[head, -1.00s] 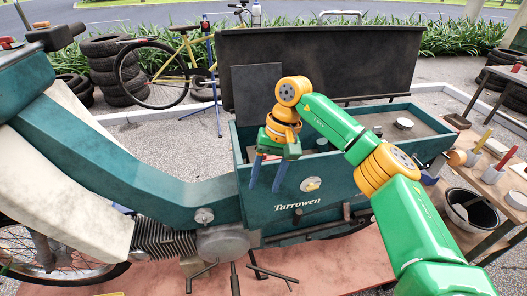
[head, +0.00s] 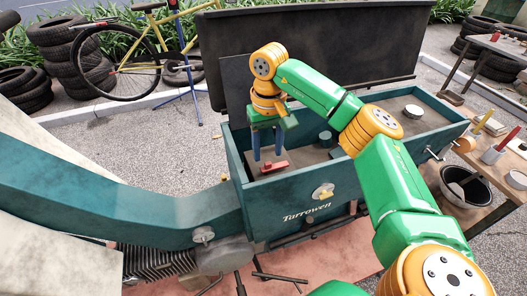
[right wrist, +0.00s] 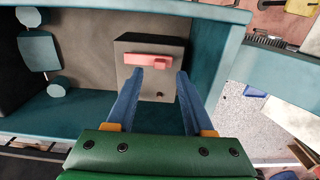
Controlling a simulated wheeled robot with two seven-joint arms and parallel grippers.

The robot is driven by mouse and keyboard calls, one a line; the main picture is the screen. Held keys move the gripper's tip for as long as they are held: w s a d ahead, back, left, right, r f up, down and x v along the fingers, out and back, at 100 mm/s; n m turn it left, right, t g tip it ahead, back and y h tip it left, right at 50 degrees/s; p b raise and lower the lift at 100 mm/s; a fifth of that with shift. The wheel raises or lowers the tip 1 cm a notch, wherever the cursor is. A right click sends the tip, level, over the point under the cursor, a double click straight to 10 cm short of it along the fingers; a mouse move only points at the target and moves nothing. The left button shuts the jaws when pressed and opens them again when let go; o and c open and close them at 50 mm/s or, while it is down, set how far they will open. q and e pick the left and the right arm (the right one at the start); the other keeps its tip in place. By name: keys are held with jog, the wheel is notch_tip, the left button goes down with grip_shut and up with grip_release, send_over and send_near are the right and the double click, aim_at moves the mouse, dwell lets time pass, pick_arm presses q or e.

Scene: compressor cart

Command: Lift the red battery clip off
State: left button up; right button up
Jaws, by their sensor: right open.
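The red battery clip (head: 273,167) lies inside the open teal box marked "Tarrowen" (head: 285,205), near its left end. In the right wrist view the red clip (right wrist: 147,61) sits across the top of a grey box-shaped battery (right wrist: 172,46). My right gripper (head: 266,160) points down into the teal box. Its two blue fingers are apart and empty, close to the clip. In the right wrist view the right gripper (right wrist: 159,74) has its fingertips just short of the clip, with the clip more towards the left finger. My left gripper is not in view.
The dark lid (head: 320,60) stands open behind the box. A dark teal cylinder (head: 325,139) and a round pale-topped tin (head: 413,111) are also in the box. A wooden bench (head: 480,165) with tools and a black bucket (head: 466,188) stand at the right.

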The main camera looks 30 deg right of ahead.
aim_at(268, 163)
jog(key=shift+s+f+p, duration=0.15)
jog(key=shift+s+f, duration=0.1)
jog(key=shift+f, duration=0.3)
jog(key=shift+s+f+p, duration=0.15)
jog(key=shift+s+f, duration=0.1)
jog(key=shift+f, duration=0.3)
jog(key=shift+w+f, duration=0.15)
jog(key=shift+f, duration=0.2)
jog(key=shift+w+f, duration=0.2)
jog(key=shift+w, duration=0.1)
jog(key=shift+s, duration=0.1)
grip_shut()
